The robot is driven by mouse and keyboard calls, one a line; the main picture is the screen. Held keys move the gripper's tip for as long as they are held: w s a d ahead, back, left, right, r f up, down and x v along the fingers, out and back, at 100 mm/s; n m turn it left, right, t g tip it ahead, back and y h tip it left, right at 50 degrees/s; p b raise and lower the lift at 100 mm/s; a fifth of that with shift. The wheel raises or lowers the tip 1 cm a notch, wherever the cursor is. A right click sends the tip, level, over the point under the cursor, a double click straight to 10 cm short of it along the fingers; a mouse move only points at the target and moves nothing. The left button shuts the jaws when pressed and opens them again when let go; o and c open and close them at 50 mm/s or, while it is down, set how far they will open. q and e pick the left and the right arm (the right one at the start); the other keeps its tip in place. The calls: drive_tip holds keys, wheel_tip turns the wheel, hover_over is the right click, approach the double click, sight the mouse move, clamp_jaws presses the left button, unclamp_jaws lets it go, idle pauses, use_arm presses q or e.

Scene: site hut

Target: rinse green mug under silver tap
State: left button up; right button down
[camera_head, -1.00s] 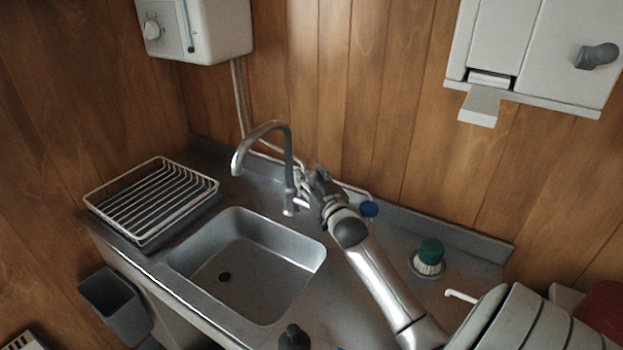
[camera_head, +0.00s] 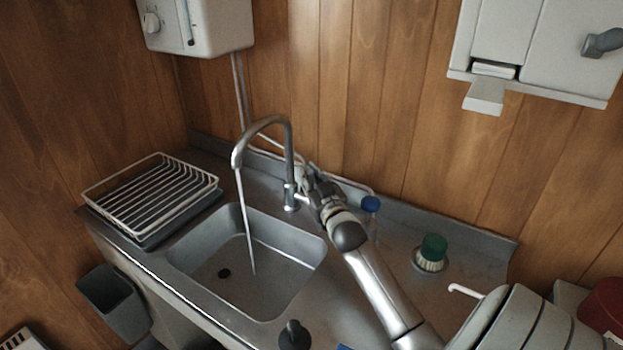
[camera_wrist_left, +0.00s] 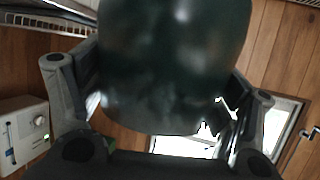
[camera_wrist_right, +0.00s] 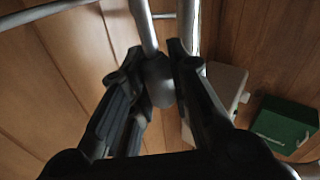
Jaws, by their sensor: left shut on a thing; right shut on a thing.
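The silver tap (camera_head: 287,150) arches over the sink (camera_head: 205,285), and a thin stream of water (camera_head: 246,225) runs from its spout into the basin. My right gripper (camera_head: 308,182) is at the tap's base. In the right wrist view its fingers (camera_wrist_right: 155,60) are shut on the tap's rounded grey handle (camera_wrist_right: 158,88). The green mug (camera_wrist_left: 172,65) fills the upper middle of the left wrist view, very dark and close. My left gripper (camera_wrist_left: 160,110) is shut on it, fingers on either side. The mug and left gripper are outside the head view.
A white dish rack (camera_head: 150,200) stands left of the sink. A blue-capped bottle (camera_head: 371,205), a green-topped brush (camera_head: 432,250) and a dark bottle top (camera_head: 294,335) are to the right and front. A white heater (camera_head: 200,25) hangs above left. The space over the basin is clear.

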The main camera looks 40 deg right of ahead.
use_arm(q)
drive_tip(key=shift+r, duration=0.1)
use_arm(e)
drive_tip(key=c, duration=1.3)
unclamp_jaws()
drive_tip(key=v, duration=1.2)
